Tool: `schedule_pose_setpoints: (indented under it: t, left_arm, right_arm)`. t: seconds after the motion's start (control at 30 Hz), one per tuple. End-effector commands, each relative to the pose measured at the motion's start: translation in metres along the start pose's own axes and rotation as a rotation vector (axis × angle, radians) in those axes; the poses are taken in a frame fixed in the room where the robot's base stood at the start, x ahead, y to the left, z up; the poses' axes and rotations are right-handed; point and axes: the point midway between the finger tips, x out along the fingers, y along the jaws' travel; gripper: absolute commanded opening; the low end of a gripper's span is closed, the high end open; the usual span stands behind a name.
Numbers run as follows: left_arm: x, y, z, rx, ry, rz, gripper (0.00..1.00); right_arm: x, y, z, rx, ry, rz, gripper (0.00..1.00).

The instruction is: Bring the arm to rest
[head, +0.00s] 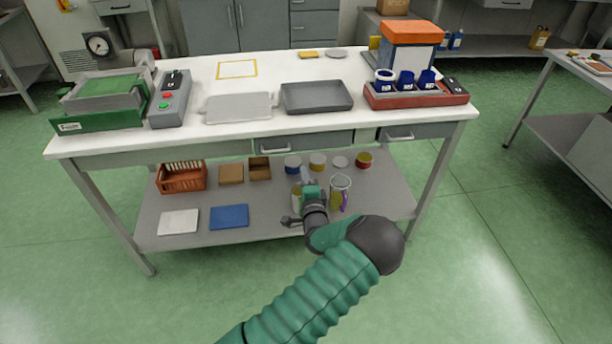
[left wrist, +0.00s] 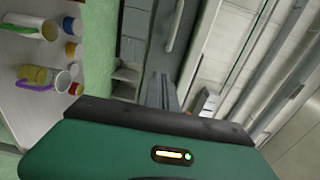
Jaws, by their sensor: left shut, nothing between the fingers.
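My left arm comes in from the bottom of the head view, and its green hand points away from me in front of the workbench (head: 262,133). The left gripper (head: 305,174) looks small and foreshortened there, over the lower shelf (head: 270,187) in the picture. In the left wrist view the two dark fingers (left wrist: 165,92) lie close together, shut with nothing between them. My right gripper is not in view.
The bench top holds a grey tray (head: 317,97), a control box with buttons (head: 170,100) and a red rack with blue cups (head: 415,98). An orange basket (head: 181,177) and several tins stand on the shelf. Green floor is clear at the right.

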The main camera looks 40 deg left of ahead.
Motion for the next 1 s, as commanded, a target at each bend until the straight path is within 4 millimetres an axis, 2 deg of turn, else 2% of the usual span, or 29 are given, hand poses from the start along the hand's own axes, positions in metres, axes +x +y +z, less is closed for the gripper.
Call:
schedule_pose_setpoints:
  t: [0.1, 0.27, 0.37, 0.43, 0.47, 0.57, 0.6, 0.7, 0.8, 0.87, 1.0]
  left_arm:
    - [-0.012, -0.002, -0.003, 0.003, 0.002, -0.003, 0.0]
    - [-0.013, 0.0, -0.003, -0.012, 0.001, 0.012, 0.0]
    - [-0.021, 0.014, -0.004, -0.13, -0.005, 0.14, 0.0]
    - [-0.041, 0.032, -0.011, -0.295, -0.014, 0.321, 0.0]
    - [-0.056, 0.039, -0.016, -0.376, -0.02, 0.418, 0.0]
    - [-0.125, 0.053, -0.042, -0.62, -0.049, 0.753, 0.0]
    - [-0.155, 0.052, -0.05, -0.685, -0.065, 0.868, 0.0]
    - [-0.226, 0.042, -0.058, -0.773, -0.117, 1.098, 0.0]
    - [-0.284, 0.029, -0.052, -0.79, -0.179, 1.254, 0.0]
    - [-0.314, 0.022, -0.042, -0.781, -0.222, 1.32, 0.0]
    - [-0.369, 0.006, -0.005, -0.728, -0.338, 1.401, 0.0]
  right_arm:
    - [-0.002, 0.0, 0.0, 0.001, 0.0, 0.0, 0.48]
    - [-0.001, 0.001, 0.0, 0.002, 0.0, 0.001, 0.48]
    - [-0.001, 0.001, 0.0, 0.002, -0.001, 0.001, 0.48]
    - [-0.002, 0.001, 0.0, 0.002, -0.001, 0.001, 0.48]
    - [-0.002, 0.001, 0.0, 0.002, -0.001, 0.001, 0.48]
    - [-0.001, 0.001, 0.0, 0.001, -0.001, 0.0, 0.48]
    - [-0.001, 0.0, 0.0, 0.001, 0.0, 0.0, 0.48]
    - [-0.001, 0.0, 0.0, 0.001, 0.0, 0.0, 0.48]
    - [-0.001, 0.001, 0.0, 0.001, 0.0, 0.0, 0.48]
    - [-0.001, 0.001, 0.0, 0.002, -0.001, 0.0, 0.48]
    - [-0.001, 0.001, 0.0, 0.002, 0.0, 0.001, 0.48]
